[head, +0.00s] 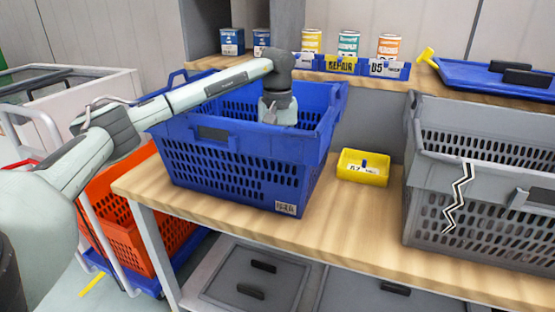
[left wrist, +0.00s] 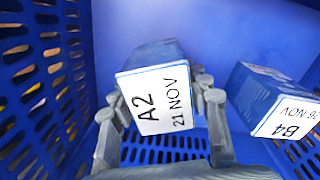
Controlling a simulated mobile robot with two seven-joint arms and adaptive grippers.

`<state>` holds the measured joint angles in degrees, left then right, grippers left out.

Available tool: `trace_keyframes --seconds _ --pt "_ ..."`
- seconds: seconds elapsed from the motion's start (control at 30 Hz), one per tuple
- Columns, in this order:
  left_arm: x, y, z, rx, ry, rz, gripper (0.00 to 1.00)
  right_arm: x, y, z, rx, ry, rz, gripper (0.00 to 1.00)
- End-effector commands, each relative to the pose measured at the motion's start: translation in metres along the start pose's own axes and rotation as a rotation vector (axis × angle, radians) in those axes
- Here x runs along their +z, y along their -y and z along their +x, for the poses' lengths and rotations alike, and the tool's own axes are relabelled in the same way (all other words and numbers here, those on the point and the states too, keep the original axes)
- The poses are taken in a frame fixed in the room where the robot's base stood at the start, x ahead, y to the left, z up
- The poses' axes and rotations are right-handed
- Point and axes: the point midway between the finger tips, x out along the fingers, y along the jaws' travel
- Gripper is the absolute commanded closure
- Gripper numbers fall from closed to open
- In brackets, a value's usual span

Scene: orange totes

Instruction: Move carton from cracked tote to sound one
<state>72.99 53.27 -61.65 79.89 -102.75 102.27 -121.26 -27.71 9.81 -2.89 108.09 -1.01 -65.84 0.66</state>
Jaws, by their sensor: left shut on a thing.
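The cracked tote is the grey one (head: 487,171) on the right of the bench, with a jagged crack on its front wall. The sound blue tote (head: 235,170) stands on the bench left of centre. My left arm reaches over the blue tote with its wrist inside it. In the left wrist view my left gripper (left wrist: 162,100) is shut on a dark blue carton (left wrist: 155,98) with a white label, "A2 21 NOV". Blue tote walls surround it. Another blue carton (left wrist: 270,98), labelled "B4", lies to its right. The head view hides both cartons. My right gripper is not in view.
A small yellow bin (head: 363,167) sits between the totes. Cans and blue bins (head: 338,66) line the shelf behind. An orange tote (head: 122,215) stands low at the left. Bare bench (head: 335,225) shows in front.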

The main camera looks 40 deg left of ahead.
Motion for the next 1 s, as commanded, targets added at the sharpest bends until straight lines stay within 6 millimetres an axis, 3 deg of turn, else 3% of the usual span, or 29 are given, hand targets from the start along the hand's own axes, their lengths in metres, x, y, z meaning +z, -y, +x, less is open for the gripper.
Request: trace_keyframes --seconds 0.1,0.13,0.3,0.67,0.77,1.0 --pt "0.000 0.000 0.003 0.000 0.000 0.000 0.93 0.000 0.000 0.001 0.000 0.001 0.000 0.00" --pt "0.000 0.000 0.003 -0.001 0.001 0.000 0.52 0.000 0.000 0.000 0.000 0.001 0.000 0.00" --pt "0.000 0.000 0.003 -0.001 0.001 0.000 0.33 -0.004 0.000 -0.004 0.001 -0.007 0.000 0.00" --pt "0.000 0.000 -0.003 0.001 -0.001 0.000 0.33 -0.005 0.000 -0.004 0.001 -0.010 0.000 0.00" --pt "-0.001 -0.001 -0.016 0.002 -0.002 -0.001 0.33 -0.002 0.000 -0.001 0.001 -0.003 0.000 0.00" --pt "-0.001 -0.001 -0.068 0.002 -0.002 0.000 0.33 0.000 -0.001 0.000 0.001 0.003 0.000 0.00"
